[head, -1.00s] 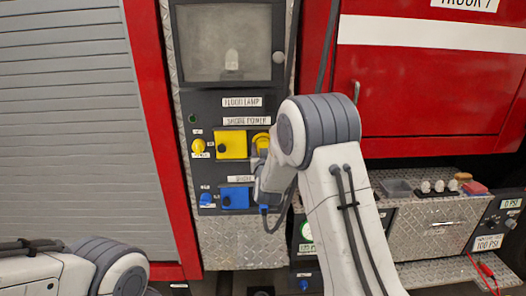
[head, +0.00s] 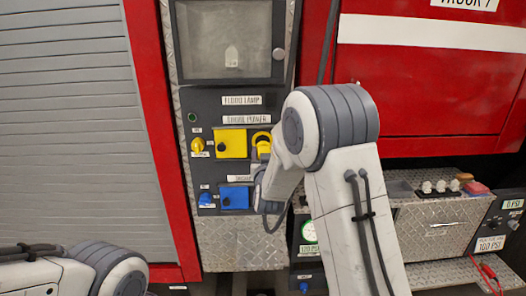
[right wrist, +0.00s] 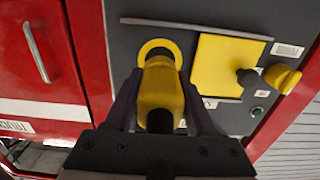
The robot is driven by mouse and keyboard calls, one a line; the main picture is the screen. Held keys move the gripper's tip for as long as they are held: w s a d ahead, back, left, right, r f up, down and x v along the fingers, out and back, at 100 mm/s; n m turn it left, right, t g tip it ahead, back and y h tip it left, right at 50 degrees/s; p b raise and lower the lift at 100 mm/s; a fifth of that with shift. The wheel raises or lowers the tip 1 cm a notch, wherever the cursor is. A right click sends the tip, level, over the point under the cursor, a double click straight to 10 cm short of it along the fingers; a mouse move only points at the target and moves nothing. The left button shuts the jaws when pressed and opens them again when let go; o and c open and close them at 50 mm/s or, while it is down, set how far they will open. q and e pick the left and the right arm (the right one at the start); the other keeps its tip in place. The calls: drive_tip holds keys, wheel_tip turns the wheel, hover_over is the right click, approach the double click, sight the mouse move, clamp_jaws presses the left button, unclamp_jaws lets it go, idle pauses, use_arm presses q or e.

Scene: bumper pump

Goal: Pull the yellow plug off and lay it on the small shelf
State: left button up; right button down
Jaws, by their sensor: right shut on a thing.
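The yellow plug (right wrist: 160,90) has a dark rear end and sits between the two fingers of my right gripper (right wrist: 163,112), which is shut on it. The yellow ring of its socket (right wrist: 157,48) is just beyond, with a dark middle showing above the plug. I cannot tell whether the plug's tip is still inside. In the head view the socket ring (head: 262,138) shows beside my right wrist, which hides most of the plug. A metal ledge (head: 425,173) at the right may be the small shelf. My left gripper is out of view.
A yellow flap (head: 231,144) and a yellow knob (head: 197,145) are left of the socket. A blue flap (head: 235,198) is below. Several pale knobs and a red item (head: 476,188) occupy the ledge. A lower tread plate (head: 440,273) is at the bottom right.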

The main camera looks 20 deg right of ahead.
drive_tip(key=shift+b+v, duration=0.35)
drive_tip(key=shift+v, duration=0.6)
